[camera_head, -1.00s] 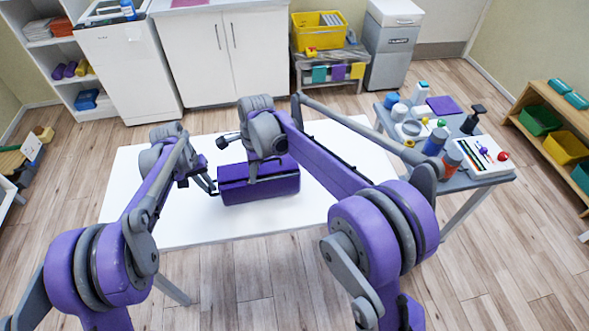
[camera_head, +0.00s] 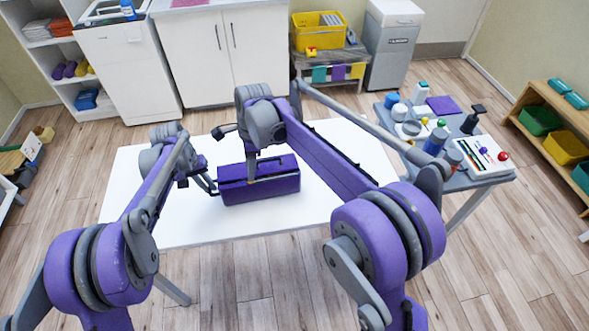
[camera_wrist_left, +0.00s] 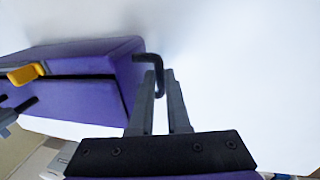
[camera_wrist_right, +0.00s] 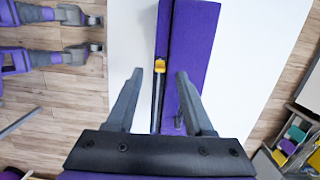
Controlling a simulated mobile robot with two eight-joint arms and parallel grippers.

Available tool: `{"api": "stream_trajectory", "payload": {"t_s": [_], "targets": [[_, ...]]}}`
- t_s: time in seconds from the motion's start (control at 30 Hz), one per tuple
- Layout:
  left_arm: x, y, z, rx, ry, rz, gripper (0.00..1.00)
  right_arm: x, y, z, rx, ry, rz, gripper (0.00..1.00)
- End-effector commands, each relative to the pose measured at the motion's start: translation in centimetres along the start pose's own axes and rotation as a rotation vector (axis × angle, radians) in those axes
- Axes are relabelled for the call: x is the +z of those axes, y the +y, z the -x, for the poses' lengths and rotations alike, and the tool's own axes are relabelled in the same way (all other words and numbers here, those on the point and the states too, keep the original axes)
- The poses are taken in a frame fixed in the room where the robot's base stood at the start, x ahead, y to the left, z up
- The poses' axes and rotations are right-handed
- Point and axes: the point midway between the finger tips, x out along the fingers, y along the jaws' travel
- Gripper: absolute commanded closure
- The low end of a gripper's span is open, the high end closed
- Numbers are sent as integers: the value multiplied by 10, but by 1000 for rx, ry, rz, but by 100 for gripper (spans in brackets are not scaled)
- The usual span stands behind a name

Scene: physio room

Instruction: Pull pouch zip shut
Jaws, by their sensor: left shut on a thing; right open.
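The purple pouch (camera_head: 285,188) lies on the white table, with a dark zip line along it. Its yellow zip pull (camera_wrist_right: 160,66) sits on that line, and also shows in the left wrist view (camera_wrist_left: 26,74). My left gripper (camera_head: 213,190) is shut on a black loop (camera_wrist_left: 150,58) at the pouch's left end in the head view. My right gripper (camera_wrist_right: 158,72) is open above the pouch. The pull appears between its fingertips in the right wrist view, apparently not gripped. How much of the zip is open is unclear.
The white table (camera_head: 150,215) is clear around the pouch.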

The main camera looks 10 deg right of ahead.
Motion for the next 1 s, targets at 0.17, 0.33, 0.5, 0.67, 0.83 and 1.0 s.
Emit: {"api": "stream_trajectory", "payload": {"t_s": [0.17,0.33,0.5,0.67,0.83,1.0], "targets": [[0,0,0,0,1,1,100,2,0,15,0,0,0,48],[0,0,0,0,1,1,100,4,0,28,0,0,0,48],[0,0,0,0,1,1,100,6,0,41,0,0,0,48],[0,0,0,0,1,1,100,8,0,49,0,0,0,48],[0,0,0,-1,1,1,100,8,0,50,0,0,0,48],[0,0,0,-1,1,1,69,8,0,49,0,0,0,48]]}}
